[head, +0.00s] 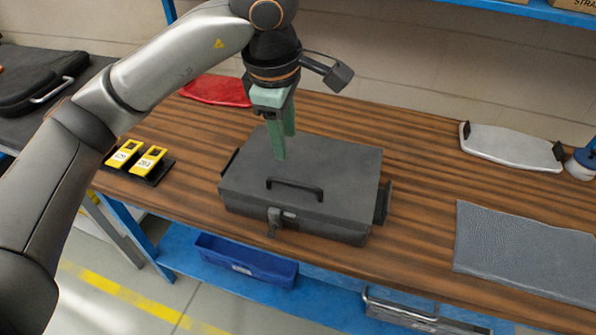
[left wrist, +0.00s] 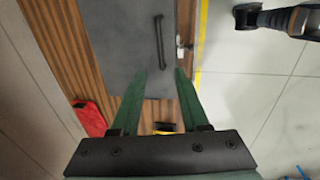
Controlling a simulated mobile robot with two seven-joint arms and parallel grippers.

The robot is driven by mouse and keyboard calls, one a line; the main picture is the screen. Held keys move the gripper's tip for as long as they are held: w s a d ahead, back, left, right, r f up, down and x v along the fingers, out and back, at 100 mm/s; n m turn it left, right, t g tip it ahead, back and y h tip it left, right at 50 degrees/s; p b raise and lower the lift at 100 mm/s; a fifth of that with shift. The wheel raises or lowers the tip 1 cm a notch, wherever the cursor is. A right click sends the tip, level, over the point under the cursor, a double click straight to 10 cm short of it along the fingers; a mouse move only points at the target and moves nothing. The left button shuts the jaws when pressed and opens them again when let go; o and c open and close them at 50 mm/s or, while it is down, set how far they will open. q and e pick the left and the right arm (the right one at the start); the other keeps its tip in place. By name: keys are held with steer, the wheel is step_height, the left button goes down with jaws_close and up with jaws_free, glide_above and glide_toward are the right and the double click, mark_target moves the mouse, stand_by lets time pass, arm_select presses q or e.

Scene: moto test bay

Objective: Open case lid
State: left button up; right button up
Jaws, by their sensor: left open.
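The dark grey case (head: 335,165) lies on the wooden bench with its lid closed. A black bar handle (head: 295,188) is on top of the lid, towards the front edge. A latch (head: 274,217) sits on the front side. In the left wrist view the case (left wrist: 125,45), its handle (left wrist: 158,42) and the latch (left wrist: 180,52) show beyond the fingers. My left gripper (head: 284,140) points down over the rear left part of the lid, with its green fingers open and empty. I cannot tell if the tips touch the lid. My right gripper is not seen.
Yellow-labelled blocks (head: 148,160) sit left of the case. A red item (head: 215,90) lies behind it. A grey mat (head: 525,250), a white panel (head: 510,147) and a blue-and-white item (head: 585,160) are to the right. The bench between case and mat is clear.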

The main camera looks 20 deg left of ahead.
mark_target(291, 182)
arm_select(q)
steer(key=f, duration=0.4)
steer(key=w+f, duration=0.1)
steer(key=f, duration=0.3)
steer(key=w+f, duration=0.1)
steer(key=f, duration=0.3)
steer(key=shift+w, duration=0.2)
steer(key=shift+c, duration=0.4)
jaws_close()
stand_by(0.6)
